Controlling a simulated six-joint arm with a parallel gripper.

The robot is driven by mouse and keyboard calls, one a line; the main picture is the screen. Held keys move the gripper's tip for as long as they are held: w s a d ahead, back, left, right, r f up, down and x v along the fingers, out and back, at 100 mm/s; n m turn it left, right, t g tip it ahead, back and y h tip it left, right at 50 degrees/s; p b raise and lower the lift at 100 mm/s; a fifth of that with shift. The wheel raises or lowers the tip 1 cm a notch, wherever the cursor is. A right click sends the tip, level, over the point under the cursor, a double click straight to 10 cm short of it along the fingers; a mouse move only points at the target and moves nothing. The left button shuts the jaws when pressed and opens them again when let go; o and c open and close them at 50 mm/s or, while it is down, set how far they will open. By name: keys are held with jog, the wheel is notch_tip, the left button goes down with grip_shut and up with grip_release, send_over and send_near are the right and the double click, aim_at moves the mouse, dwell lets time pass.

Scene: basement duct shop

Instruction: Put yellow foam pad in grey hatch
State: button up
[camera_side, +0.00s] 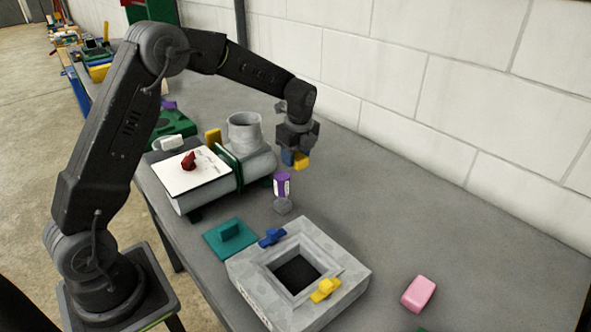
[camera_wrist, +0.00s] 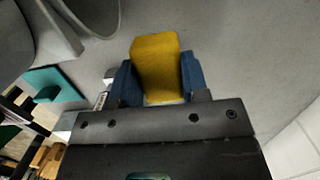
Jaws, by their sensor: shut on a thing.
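My gripper (camera_side: 294,160) is shut on the yellow foam pad (camera_side: 302,162) and holds it above the bench, to the right of the grey duct fitting. In the wrist view the yellow pad (camera_wrist: 158,68) sits between the blue fingertips of my gripper (camera_wrist: 157,84). The grey hatch (camera_side: 248,276) is a square frame with a dark opening, lower in the side view and well below and in front of my gripper. A blue latch (camera_side: 272,237) and a yellow latch (camera_side: 325,290) sit on its rim.
A grey duct (camera_side: 258,163) with an upright collar (camera_side: 244,130) stands left of my gripper. A purple-labelled bottle (camera_side: 282,186) stands between gripper and hatch. The bench's right side is mostly clear.

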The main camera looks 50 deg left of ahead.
notch_tip(320, 180, up, 11)
jog(key=m+t+h, duration=0.1)
jog(key=m, duration=1.6)
send_over(299, 277)
notch_tip(299, 277, down, 4)
jog(key=shift+m, duration=0.5)
jog(key=f, duration=0.6)
jog(key=shift+s+f, duration=0.25)
jog(key=shift+f, duration=2.1)
jog(key=shift+f, duration=0.1)
jog(key=o, duration=0.7)
